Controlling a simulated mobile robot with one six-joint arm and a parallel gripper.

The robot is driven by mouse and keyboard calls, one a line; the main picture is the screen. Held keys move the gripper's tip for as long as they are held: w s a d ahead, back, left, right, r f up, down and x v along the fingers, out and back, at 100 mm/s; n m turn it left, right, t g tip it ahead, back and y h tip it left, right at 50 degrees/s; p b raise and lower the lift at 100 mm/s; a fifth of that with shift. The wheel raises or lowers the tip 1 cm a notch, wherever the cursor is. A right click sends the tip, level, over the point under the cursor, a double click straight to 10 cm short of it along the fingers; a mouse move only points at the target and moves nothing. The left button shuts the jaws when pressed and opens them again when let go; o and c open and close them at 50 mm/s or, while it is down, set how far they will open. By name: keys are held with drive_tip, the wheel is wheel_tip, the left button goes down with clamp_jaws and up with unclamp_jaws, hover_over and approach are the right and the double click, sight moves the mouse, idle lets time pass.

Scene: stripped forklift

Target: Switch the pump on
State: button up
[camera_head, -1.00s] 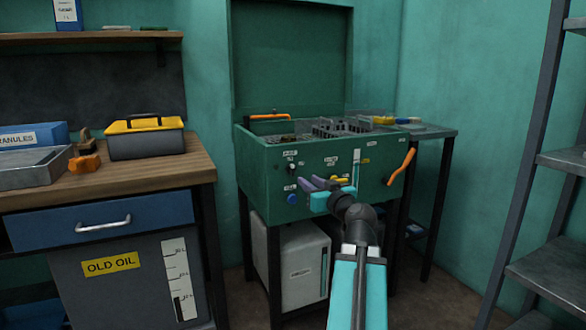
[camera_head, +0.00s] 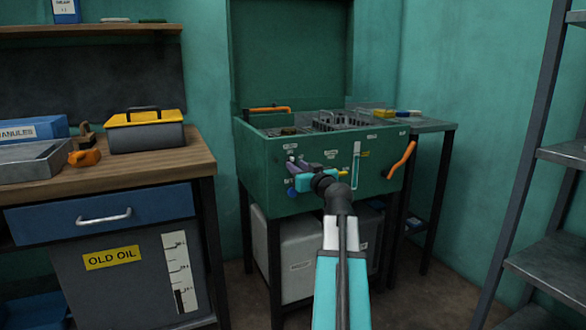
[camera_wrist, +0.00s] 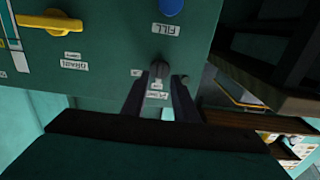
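The green washer cabinet (camera_head: 335,196) has a front panel with small controls and labels. A small dark pump switch knob (camera_wrist: 158,70) is on that panel, above a label that seems to read PUMP (camera_wrist: 157,97) upside down in the wrist view. My gripper (camera_wrist: 160,80) is at the panel with its two dark fingers apart, one on each side of the knob. I cannot tell whether the fingers touch it. In the head view my gripper (camera_head: 296,167) covers the knob.
A blue FILL button (camera_wrist: 171,6) and a yellow DRAIN handle (camera_wrist: 48,22) are close by on the panel. An orange handle (camera_head: 402,160) sticks out at the panel's right. A wooden workbench (camera_head: 150,175) stands left, a metal rack (camera_head: 560,160) right.

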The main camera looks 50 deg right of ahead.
drive_tip(key=shift+x, duration=1.25)
